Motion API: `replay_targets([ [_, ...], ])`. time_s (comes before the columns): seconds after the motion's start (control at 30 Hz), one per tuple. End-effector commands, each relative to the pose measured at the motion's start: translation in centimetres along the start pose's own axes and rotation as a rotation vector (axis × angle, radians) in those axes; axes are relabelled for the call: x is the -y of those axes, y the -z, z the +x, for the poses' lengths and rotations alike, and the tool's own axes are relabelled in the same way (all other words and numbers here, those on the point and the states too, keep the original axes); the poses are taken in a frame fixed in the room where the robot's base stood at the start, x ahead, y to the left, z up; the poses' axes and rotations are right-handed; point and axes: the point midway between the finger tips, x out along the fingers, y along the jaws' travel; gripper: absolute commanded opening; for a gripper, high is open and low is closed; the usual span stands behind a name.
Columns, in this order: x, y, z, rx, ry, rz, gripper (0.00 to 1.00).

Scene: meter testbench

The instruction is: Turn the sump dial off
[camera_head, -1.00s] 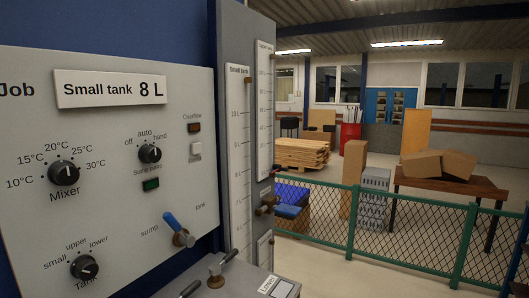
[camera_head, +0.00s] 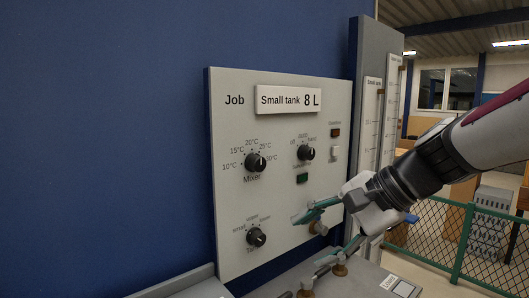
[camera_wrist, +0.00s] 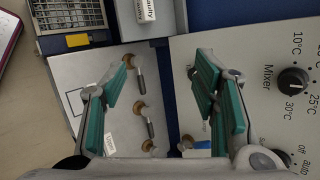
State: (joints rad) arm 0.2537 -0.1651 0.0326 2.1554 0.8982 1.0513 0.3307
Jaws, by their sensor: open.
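The sump dial (camera_head: 306,153) is a black knob with a pale mark on the grey panel (camera_head: 285,95), below the words off, auto and hand. Its exact setting is too small to tell. A green lamp (camera_head: 302,178) is below it. In the wrist view the dial (camera_wrist: 284,157) is at the lower right edge, partly cut off. My gripper (camera_head: 328,232) is open and empty, with teal fingers, below and right of the dial and apart from it.
The mixer dial (camera_head: 255,162) and tank dial (camera_head: 256,237) are on the same panel. A valve lever (camera_head: 318,227) is partly hidden behind my upper finger. Brass-based levers (camera_head: 340,268) stand on the bench below. Tall level gauges (camera_head: 372,120) stand right of the panel.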

Motion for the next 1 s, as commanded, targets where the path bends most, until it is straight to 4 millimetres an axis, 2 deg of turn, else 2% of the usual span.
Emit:
replay_targets([
  [0.03, 2.3, 1.9, 0.1, 0.034, 0.07, 0.124, 0.54],
  [0.1, 5.4, 4.6, 0.1, 0.085, 0.178, 0.286, 0.54],
  [0.2, 9.4, 9.1, -0.6, 0.161, 0.337, 0.511, 0.54],
  [0.33, 12.9, 15.6, -2.1, 0.255, 0.532, 0.754, 0.54],
  [0.4, 13.9, 18.6, -3.0, 0.299, 0.619, 0.855, 0.54],
  [0.5, 14.8, 22.1, -4.2, 0.347, 0.717, 0.958, 0.54],
  [0.6, 15.1, 24.2, -5.0, 0.376, 0.776, 1.015, 0.54],
  [0.73, 15.6, 25.1, -5.0, 0.391, 0.803, 1.039, 0.54],
  [1.0, 18.7, 25.3, -2.2, 0.392, 0.8, 1.038, 0.54],
])
